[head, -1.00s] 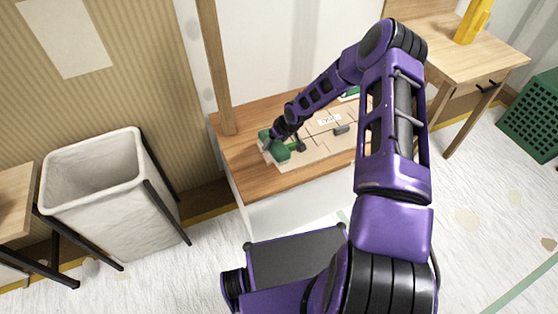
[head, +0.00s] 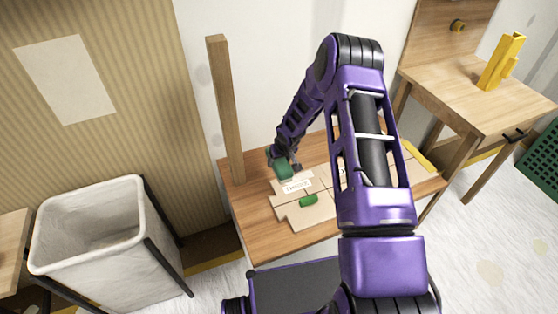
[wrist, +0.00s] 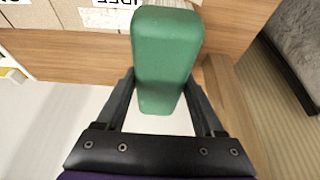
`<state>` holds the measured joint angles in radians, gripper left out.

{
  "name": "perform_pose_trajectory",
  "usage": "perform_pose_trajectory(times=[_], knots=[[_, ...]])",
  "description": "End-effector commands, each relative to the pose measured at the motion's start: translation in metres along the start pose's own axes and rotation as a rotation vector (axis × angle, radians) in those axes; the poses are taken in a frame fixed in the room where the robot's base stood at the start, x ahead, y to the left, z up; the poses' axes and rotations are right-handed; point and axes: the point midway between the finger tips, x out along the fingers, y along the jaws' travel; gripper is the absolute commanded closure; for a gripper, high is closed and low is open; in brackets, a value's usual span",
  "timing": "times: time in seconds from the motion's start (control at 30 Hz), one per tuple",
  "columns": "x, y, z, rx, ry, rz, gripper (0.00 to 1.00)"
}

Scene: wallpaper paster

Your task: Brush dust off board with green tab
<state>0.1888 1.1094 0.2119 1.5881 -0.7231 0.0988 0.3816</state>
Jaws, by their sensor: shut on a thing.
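My gripper (wrist: 168,105) is shut on a green block (wrist: 167,60), with one finger on each side of it. In the head view the block (head: 283,168) is at the back left of the wooden table, by the far end of a pale board (head: 307,215). I cannot tell whether the block touches the board or the table. The board lies flat, with a green tab (head: 308,200) near its front and a white printed label behind the tab. No dust can be made out on it at this size. My arm hides part of the board row.
A wooden post (head: 226,110) stands at the table's (head: 255,235) left back corner. A white bin (head: 100,235) is on the left. A yellow strip (head: 417,156) lies at the table's right. A second desk (head: 470,90) with a yellow holder (head: 502,62) stands at right.

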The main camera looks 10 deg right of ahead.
Motion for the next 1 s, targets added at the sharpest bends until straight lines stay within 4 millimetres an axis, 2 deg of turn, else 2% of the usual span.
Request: perform_pose_trajectory(times=[0.23, 0.67, 1.0], knots=[[-0.001, 0.000, -0.002, -0.001, 0.011, 0.001, 0.88], [0.043, 0.000, 0.017, -0.001, 0.008, 0.000, 0.88], [0.057, 0.000, 0.023, -0.001, 0.009, 0.001, 0.88]])
